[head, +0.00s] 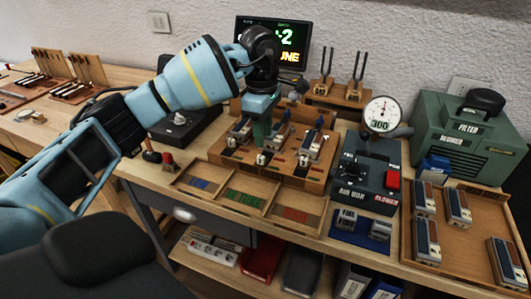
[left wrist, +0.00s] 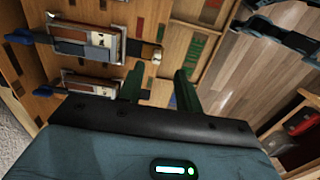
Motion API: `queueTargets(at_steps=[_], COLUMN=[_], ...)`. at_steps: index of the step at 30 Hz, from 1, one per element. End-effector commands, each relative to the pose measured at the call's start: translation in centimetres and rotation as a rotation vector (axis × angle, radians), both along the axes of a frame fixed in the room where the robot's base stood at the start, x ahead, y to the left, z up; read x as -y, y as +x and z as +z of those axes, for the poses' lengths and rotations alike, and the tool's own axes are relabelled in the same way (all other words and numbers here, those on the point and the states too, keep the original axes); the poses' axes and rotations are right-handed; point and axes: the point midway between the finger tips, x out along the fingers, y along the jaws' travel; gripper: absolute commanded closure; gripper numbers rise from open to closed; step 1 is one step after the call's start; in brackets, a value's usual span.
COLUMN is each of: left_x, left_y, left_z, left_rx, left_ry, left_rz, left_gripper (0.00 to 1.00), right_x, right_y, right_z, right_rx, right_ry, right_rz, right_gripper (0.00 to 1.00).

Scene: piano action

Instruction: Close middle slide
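A wooden fixture (head: 222,160) on the bench carries three metal-and-wood slide units in a row. The middle slide (head: 280,132) is partly behind my left gripper (head: 262,136), which points down over the fixture. Its green fingers sit just left of the middle slide in the head view. In the left wrist view, the gripper (left wrist: 160,86) has its two fingers apart with nothing visible between them. Two slide units show there, an upper one (left wrist: 90,42) and a lower one (left wrist: 95,84) close to a finger. I cannot tell whether the fingers touch either. My right gripper is out of view.
Shallow trays (head: 245,196) with coloured strips lie in front of the fixture. A control box (head: 368,178) with a dial gauge (head: 382,114) stands to its right. A green blower (head: 468,140) and a wooden tray (head: 456,252) with several blocks are farther right. A monitor (head: 295,40) stands behind.

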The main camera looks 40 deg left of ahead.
Motion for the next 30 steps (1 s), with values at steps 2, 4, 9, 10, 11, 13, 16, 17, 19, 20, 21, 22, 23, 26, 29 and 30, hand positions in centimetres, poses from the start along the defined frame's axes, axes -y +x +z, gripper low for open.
queueTargets(at_steps=[2, 4, 9, 10, 11, 13, 16, 17, 19, 20, 21, 22, 23, 26, 29, 30], left_x=[-0.8, -1.0, -1.0, -1.0, -1.0, -0.9, -0.9, -0.9, -0.9, -0.9, -0.9, -0.9, -0.9, -0.9, -0.9, -0.9], left_y=[0.1, 0.0, 0.0, 0.0, 0.0, 0.0, 0.0, 0.0, 0.0, 0.0, 0.0, 0.0, 0.0, 0.0, 0.0, 0.0], left_z=[0.6, 0.7, 0.4, 0.2, 0.0, -0.9, -2.4, -2.9, -3.9, -4.3, -4.9, -5.2, -5.6, -6.5, -6.9, -7.0], left_rx=[0.004, 0.003, 0.002, 0.002, 0.003, 0.001, 0.0, 0.0, 0.002, 0.001, 0.001, 0.002, 0.002, 0.002, 0.004, 0.004], left_ry=[0.027, 0.034, 0.032, 0.032, 0.032, 0.031, 0.031, 0.031, 0.03, 0.031, 0.03, 0.029, 0.029, 0.029, 0.03, 0.03], left_rz=[0.006, 0.007, 0.007, 0.007, 0.007, 0.007, 0.006, 0.006, 0.006, 0.006, 0.006, 0.006, 0.006, 0.006, 0.006, 0.006], left_gripper=[0.65, 0.65, 0.65, 0.65, 0.65, 0.65, 0.65, 0.65, 0.65, 0.65, 0.65, 0.65, 0.65, 0.65, 0.65, 0.65], right_x=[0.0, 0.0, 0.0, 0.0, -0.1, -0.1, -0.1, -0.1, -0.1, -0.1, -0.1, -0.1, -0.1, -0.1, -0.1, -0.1], right_y=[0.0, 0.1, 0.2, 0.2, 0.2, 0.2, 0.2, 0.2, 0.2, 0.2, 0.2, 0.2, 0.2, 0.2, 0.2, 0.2], right_z=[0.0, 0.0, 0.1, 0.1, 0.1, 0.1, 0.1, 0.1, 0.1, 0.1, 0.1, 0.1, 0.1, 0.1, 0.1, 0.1], right_rx=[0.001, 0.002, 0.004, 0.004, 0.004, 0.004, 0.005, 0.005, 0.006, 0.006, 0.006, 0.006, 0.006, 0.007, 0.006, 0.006], right_ry=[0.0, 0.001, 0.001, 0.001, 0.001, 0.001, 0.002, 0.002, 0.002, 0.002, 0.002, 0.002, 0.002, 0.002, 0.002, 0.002], right_rz=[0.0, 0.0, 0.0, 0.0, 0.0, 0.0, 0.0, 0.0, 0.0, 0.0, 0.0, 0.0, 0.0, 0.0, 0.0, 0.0], right_gripper=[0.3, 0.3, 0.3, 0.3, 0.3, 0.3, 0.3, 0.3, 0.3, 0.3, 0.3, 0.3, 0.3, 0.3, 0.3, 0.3])
